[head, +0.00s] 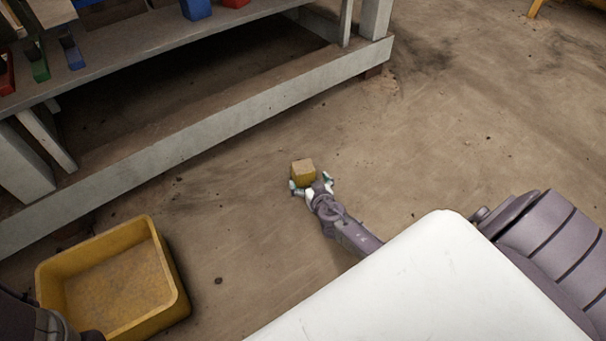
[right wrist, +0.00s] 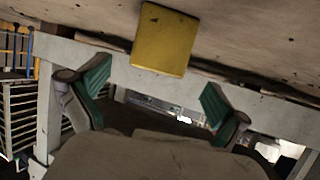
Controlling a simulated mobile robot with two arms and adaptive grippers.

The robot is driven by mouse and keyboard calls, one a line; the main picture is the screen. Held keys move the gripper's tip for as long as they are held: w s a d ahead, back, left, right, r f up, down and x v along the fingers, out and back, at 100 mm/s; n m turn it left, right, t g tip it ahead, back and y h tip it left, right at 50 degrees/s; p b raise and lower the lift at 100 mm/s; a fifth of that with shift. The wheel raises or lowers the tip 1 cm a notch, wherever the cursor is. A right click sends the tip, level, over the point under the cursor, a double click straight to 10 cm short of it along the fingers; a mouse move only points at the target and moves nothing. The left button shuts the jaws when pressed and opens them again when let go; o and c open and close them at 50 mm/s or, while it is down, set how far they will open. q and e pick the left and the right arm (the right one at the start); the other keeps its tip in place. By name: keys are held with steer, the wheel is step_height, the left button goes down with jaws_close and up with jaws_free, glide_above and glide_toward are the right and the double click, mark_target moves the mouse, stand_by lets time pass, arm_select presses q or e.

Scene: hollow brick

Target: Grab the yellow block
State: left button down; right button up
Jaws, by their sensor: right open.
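The yellow block (head: 303,173) sits on the brown floor in the head view, near the middle of the picture. My right gripper (head: 311,188) is open right at the block, with its fingers at the block's near side. In the right wrist view the block (right wrist: 165,40) shows at the top middle, beyond the two spread green-padded fingers (right wrist: 155,98). The block is not between the pads in that view, and I cannot tell whether a finger touches it. At the lower left of the head view a dark part of my left arm shows, but its fingers cannot be made out.
A yellow bin (head: 165,262) stands on the floor at the lower left and looks empty. A grey bench (head: 190,140) with a low beam runs along the upper left, holding red, green and blue pieces. The floor right of the block is clear.

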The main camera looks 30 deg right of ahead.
mark_target(303, 168)
steer(key=shift+x, duration=1.15)
steer(key=b+x, duration=0.2)
steer(key=x, duration=0.2)
steer(key=shift+w+d+b, duration=0.15)
steer(key=shift+w+b, duration=0.15)
steer(key=shift+w, duration=0.05)
steer(key=shift+r, duration=0.1)
steer(key=c, duration=1.3)
steer(key=shift+r, duration=0.2)
steer(key=shift+c, duration=0.2)
